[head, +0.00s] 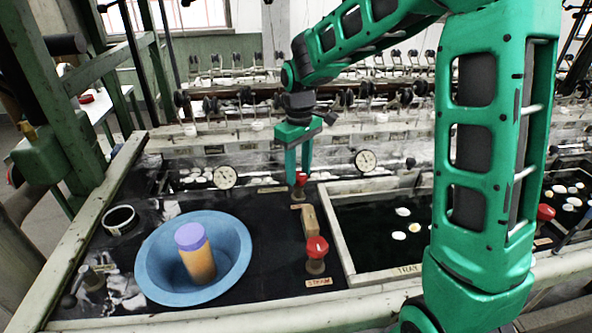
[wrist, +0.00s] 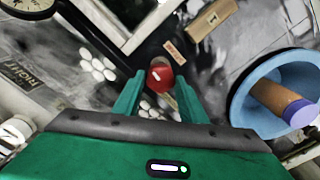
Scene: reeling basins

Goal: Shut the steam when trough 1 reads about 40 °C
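A red valve knob (head: 300,179) stands near the back edge of the dark basin deck. In the wrist view the same knob (wrist: 160,76) lies between and just beyond my fingertips, with a small label beside it. My gripper (head: 298,168) points down over it, fingers apart; contact cannot be told. A second red knob (head: 317,248) stands nearer, above a label that seems to read STEAM. Two round white dials stand at the back, a left dial (head: 225,177) and a right dial (head: 366,160). Their readings are too small to tell.
A blue basin (head: 150,262) holds an orange cylinder with a purple lid (head: 190,236). A wooden block (head: 310,221) marked 1 (wrist: 212,19) lies between the two knobs. A dark water trough (head: 345,250) with pale cocoons is at right. Green posts stand at left.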

